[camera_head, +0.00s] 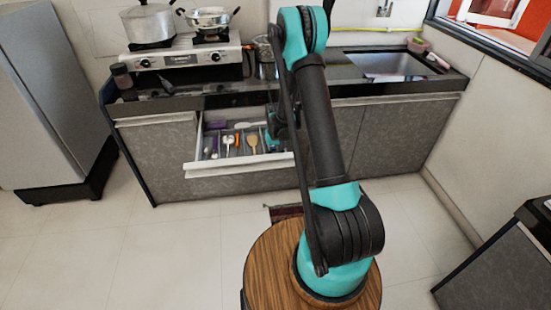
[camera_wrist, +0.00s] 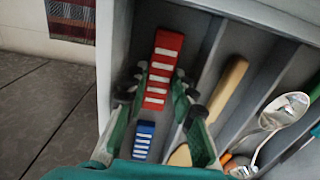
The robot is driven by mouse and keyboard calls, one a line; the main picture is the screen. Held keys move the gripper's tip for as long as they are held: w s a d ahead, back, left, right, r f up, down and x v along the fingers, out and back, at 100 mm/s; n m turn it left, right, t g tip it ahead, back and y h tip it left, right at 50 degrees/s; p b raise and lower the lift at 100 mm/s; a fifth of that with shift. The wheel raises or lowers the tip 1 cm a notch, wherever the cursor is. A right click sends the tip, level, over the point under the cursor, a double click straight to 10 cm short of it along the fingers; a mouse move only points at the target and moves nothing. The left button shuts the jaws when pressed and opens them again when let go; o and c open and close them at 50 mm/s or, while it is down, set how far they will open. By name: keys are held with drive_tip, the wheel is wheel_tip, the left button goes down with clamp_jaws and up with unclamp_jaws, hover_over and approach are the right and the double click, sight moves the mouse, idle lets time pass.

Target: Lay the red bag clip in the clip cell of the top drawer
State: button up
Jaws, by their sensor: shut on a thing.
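The red bag clip (camera_wrist: 166,62) has white stripes and shows in the wrist view between the fingers of my gripper (camera_wrist: 160,90), which is shut on it. It lines up lengthwise with the leftmost cell of the open top drawer (camera_head: 240,165). A blue clip with white stripes (camera_wrist: 144,139) lies in that cell, just below the red one in the picture. I cannot tell whether the red clip touches the cell floor. In the head view my gripper (camera_head: 273,142) is at the drawer's right side, and the red clip is hidden there.
A wooden utensil (camera_wrist: 230,85) lies in the neighbouring cell, right of a grey divider. A metal spoon (camera_wrist: 285,110) lies further right. The stove (camera_head: 185,58) and worktop stand above the drawer. A patterned red mat (camera_wrist: 71,18) lies on the floor outside the drawer.

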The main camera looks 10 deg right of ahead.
drive_tip(key=o, duration=0.9)
wheel_tip(320, 180, up, 12)
idle(0.3)
idle(0.5)
drive_tip(key=s+d+r+t, duration=0.2)
drive_tip(key=s+d+r, duration=0.1)
drive_tip(key=s+r, duration=0.9)
drive_tip(key=s+d+f+t, duration=0.1)
drive_tip(key=s+f+t, duration=0.1)
drive_tip(key=s, duration=1.6)
drive_tip(key=shift+s+d+f, duration=0.15)
drive_tip(key=shift+d, duration=0.15)
